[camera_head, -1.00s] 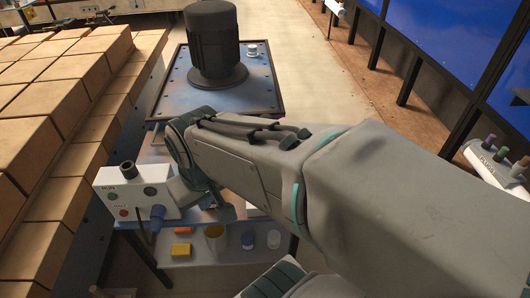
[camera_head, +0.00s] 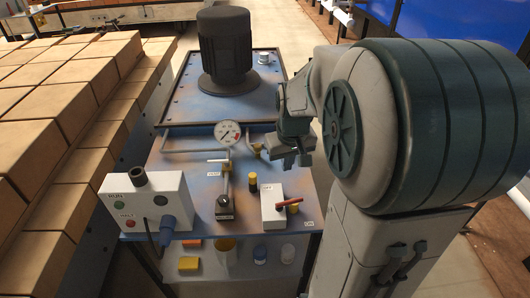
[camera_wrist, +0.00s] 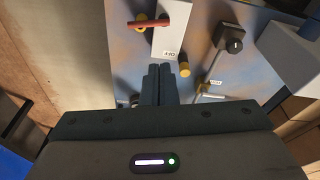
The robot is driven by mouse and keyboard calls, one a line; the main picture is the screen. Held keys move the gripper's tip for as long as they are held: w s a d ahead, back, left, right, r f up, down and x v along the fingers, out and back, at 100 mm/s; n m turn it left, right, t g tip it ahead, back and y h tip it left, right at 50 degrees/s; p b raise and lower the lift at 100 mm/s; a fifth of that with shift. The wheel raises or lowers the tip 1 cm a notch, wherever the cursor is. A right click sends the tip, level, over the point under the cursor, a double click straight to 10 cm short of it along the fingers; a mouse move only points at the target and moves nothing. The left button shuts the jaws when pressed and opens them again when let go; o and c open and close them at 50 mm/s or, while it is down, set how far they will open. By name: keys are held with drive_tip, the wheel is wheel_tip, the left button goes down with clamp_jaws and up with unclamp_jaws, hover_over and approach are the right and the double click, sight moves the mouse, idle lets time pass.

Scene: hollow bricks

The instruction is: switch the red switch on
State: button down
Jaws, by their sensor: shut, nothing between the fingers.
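The red switch is a red lever (camera_head: 289,203) on a white box (camera_head: 273,213) at the front right of the blue-grey bench. In the wrist view the lever (camera_wrist: 148,23) lies across the box (camera_wrist: 176,28) and sticks out past its left side. My gripper (camera_head: 291,161) hangs above and behind the box in the head view. In the wrist view its fingers (camera_wrist: 159,70) are together and empty, apart from the lever.
A pressure gauge (camera_head: 228,133) and a black-knobbed valve (camera_head: 224,207) stand left of the switch. Yellow-capped posts (camera_head: 252,182) are close by. A white button box (camera_head: 148,203) is at front left, a dark motor (camera_head: 225,48) behind. Stacked bricks (camera_head: 60,120) fill the left.

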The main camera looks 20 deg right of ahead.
drive_tip(key=b, duration=0.1)
hover_over(289, 203)
drive_tip(key=w+d, duration=0.1)
wheel_tip(289, 203, down, 4)
drive_tip(key=f, duration=0.4)
drive_tip(key=f+b, duration=0.1)
drive_tip(key=f, duration=0.7)
drive_tip(key=shift+w+d, duration=0.25)
drive_tip(key=shift+d, duration=0.1)
drive_tip(key=shift+s+f+b, duration=0.2)
drive_tip(key=shift+f+b, duration=0.1)
drive_tip(key=shift+f, duration=0.15)
